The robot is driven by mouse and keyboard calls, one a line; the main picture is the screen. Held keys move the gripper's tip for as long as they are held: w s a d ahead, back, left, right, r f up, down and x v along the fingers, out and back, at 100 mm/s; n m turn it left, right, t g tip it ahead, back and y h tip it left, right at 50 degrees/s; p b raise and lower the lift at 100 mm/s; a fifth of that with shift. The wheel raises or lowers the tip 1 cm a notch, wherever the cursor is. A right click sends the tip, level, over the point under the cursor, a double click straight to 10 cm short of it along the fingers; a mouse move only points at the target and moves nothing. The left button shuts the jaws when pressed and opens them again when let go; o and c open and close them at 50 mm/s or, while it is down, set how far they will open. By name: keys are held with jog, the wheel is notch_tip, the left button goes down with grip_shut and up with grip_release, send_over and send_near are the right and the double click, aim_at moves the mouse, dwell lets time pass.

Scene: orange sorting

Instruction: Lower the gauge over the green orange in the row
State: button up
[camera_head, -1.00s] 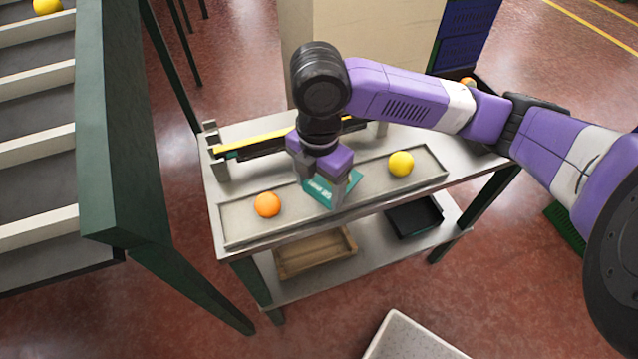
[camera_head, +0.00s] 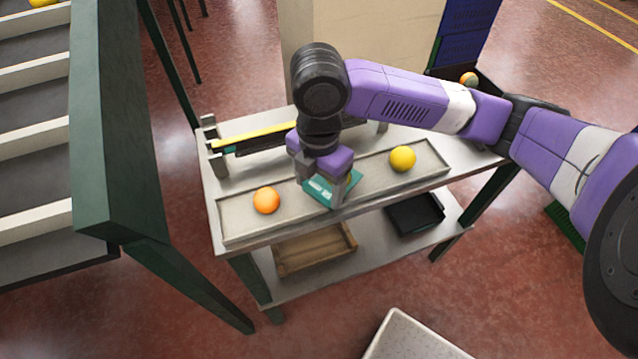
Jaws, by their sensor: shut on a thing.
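My gripper (camera_head: 326,186) is shut on a teal, flat gauge (camera_head: 348,184) over the middle of a long shallow tray (camera_head: 232,222) on the bench. An orange-coloured fruit (camera_head: 266,200) lies in the tray to the left of the gauge, and a yellow fruit (camera_head: 402,158) lies to the right. No green orange shows; the tray's middle is hidden behind the gauge and gripper. I cannot tell whether the gauge is around a fruit or touching the tray.
A rack with a yellow bar (camera_head: 255,139) stands behind the tray. A wooden crate (camera_head: 313,249) and a black bin (camera_head: 414,213) sit on the lower shelf. A slatted conveyor with a green side (camera_head: 108,130) stands at the left. Another fruit (camera_head: 468,79) is at the back right.

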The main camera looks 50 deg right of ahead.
jog(key=shift+f+b, duration=0.6)
jog(key=shift+f, duration=0.25)
jog(key=shift+r, duration=0.2)
dwell(0.7)
jog(key=shift+r+p, duration=3.3)
jog(key=shift+r, duration=0.65)
